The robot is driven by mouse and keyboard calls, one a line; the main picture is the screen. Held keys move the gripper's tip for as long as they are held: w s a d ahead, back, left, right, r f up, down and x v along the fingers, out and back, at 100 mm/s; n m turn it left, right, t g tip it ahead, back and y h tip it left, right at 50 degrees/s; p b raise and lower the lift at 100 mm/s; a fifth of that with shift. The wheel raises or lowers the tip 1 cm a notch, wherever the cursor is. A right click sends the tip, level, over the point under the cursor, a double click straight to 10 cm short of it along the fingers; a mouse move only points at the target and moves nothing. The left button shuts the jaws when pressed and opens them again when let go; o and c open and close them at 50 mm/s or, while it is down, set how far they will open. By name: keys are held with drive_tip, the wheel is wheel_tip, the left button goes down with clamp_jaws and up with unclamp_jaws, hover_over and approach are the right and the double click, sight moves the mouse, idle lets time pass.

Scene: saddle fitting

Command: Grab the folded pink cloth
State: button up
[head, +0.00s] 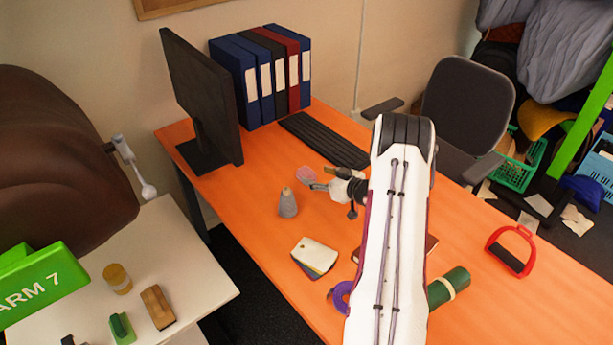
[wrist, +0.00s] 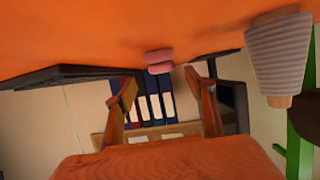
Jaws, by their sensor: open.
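The folded pink cloth (head: 307,174) lies on the orange desk (head: 385,200), a little in front of the keyboard. My gripper (head: 316,186) is low over the desk, right beside the cloth on its near side in the head view. In the wrist view the cloth (wrist: 159,62) shows as a small pink double roll on the desk, beyond and roughly centred between the fingertips. My gripper (wrist: 161,80) is open there, with nothing between its fingers. I cannot tell the exact gap between fingertips and cloth.
A grey thread cone (head: 288,203) stands close by; it also shows in the wrist view (wrist: 277,62). The black keyboard (head: 325,139), monitor (head: 200,100) and several binders (head: 262,75) are behind. Stacked cards (head: 315,256), a purple roll (head: 341,297) and a green roll (head: 449,287) lie nearer.

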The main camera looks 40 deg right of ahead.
sight(309, 173)
drive_tip(key=shift+x, duration=2.6)
drive_tip(key=shift+a, duration=0.2)
drive_tip(key=c, duration=1.2)
